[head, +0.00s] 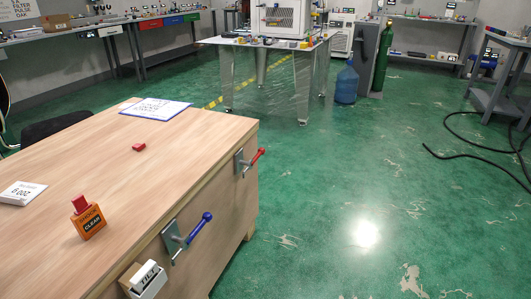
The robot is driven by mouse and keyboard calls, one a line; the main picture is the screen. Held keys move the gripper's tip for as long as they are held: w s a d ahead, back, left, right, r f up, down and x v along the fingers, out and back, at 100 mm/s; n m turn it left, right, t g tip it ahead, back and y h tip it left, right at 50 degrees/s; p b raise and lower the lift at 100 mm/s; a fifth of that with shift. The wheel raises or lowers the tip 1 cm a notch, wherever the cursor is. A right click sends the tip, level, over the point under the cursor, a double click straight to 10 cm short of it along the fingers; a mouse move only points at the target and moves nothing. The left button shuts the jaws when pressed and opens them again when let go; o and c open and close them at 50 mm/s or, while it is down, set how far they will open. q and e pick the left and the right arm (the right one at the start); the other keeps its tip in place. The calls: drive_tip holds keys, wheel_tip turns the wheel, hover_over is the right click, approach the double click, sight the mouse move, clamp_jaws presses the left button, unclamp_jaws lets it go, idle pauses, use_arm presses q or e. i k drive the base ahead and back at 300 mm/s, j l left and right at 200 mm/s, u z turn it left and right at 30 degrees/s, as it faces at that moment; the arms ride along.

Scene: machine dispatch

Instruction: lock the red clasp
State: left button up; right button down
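The red clasp (254,160) is on the side face of the wooden workbench (200,135), near its far corner. It has a grey metal mounting plate and a lever with a red grip. The lever slants, with its red end up and to the right, away from the bench. I cannot tell from this view whether it is latched. Neither of my grippers is in view, and nothing is touching the clasp.
A blue-handled clasp (190,234) sits nearer on the same side. Green floor right of the bench is clear; a black hose (470,158) lies farther right.

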sight(261, 150)
drive_tip(key=i+l+u, duration=0.35)
drive_tip(key=l, duration=0.3)
drive_tip(key=i+l+u, duration=0.2)
drive_tip(key=i+l, duration=0.15)
drive_tip(key=i+l+u, duration=0.15)
drive_tip(key=l, duration=0.25)
drive_tip(key=i+l+u, duration=0.2)
drive_tip(key=l, duration=0.2)
